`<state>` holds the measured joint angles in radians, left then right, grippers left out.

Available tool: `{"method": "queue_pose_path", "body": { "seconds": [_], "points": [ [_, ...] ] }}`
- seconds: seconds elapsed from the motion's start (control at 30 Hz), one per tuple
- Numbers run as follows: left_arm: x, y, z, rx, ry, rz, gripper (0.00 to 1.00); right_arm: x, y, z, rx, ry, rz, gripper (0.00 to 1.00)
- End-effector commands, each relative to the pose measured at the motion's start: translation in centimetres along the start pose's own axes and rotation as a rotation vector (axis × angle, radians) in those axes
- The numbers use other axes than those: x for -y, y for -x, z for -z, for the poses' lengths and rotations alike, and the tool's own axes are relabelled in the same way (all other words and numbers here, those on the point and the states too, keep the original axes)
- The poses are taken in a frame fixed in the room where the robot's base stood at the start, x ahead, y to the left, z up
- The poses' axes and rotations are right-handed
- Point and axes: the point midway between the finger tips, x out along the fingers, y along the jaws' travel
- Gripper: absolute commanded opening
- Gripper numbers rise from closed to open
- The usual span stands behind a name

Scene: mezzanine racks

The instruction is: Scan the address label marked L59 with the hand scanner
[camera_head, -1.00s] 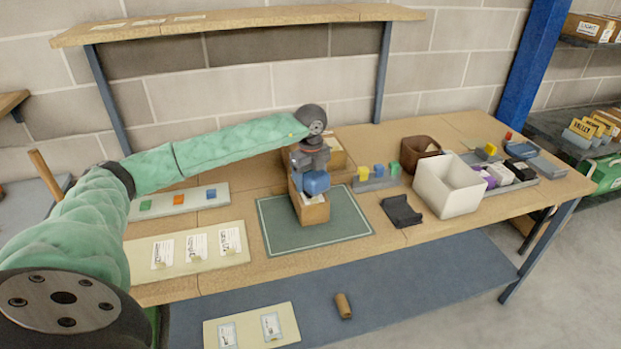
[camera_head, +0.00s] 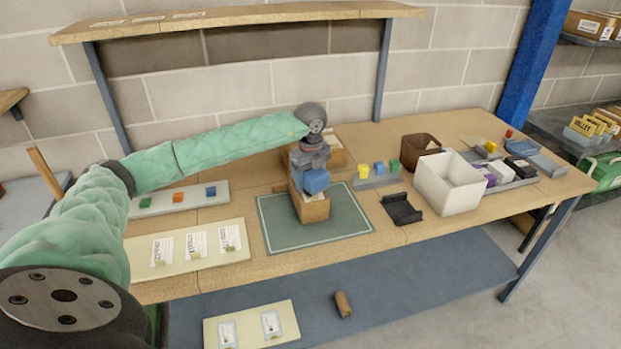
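My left arm comes in from the left. Its gripper (camera_head: 312,182) hangs over a small cardboard box (camera_head: 314,211) on the green mat (camera_head: 277,238). A blue block-like part shows at the gripper end; I cannot tell whether it is the hand scanner or part of the gripper. The fingers are hidden. White labels (camera_head: 194,243) lie on a cream board (camera_head: 145,270) on the bench, and two labels (camera_head: 271,324) lie on a lower board (camera_head: 290,321). Their print is too small to read, so I cannot pick out L59. My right gripper is not in view.
A dark, empty-looking holder (camera_head: 402,209) lies right of the mat, beside a white bin (camera_head: 446,184) and a brown bin (camera_head: 420,150). Small coloured blocks stand on trays (camera_head: 183,208). A brown roll (camera_head: 343,304) lies on the lower shelf. A raised shelf (camera_head: 240,18) crosses behind.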

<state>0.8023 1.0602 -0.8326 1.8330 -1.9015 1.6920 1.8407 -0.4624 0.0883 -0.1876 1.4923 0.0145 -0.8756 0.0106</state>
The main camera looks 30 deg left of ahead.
Motion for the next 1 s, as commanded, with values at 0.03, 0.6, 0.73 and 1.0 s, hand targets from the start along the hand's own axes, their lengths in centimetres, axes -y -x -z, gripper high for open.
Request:
{"method": "queue_pose_path", "body": {
  "seconds": [0.03,0.6,0.73,1.0],
  "points": [
    [0.0,-0.1,0.0,0.000,0.000,0.001,0.31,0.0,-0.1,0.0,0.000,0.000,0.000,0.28],
    [0.0,-0.7,0.0,0.000,0.000,0.001,0.31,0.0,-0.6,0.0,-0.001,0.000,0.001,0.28],
    [0.0,-0.8,0.0,0.000,0.000,0.001,0.31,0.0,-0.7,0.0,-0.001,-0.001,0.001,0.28],
    [0.0,-1.1,0.0,0.000,0.000,0.001,0.31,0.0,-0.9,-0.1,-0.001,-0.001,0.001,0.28]
  ]
}}
